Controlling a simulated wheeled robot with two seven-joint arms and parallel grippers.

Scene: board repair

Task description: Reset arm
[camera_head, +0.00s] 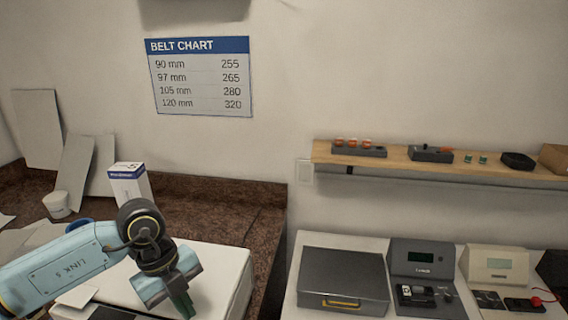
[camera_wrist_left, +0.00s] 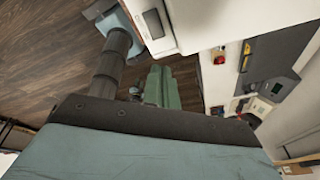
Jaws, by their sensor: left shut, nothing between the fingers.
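My left arm comes in from the lower left in the head view. My left gripper (camera_head: 184,303) points down at the bottom of that view, in front of a white box-like surface (camera_head: 225,265). Its green fingers also show in the left wrist view (camera_wrist_left: 160,88), close together with nothing between them. It is shut and empty. My right gripper does not show in either view.
A white and blue box (camera_head: 128,186) and a white cup (camera_head: 57,204) stand on the brown counter (camera_head: 262,225) behind the arm. At right, a dark case (camera_head: 343,277) and devices (camera_head: 422,262) sit on a white bench. A wooden shelf (camera_head: 390,158) holds small parts above.

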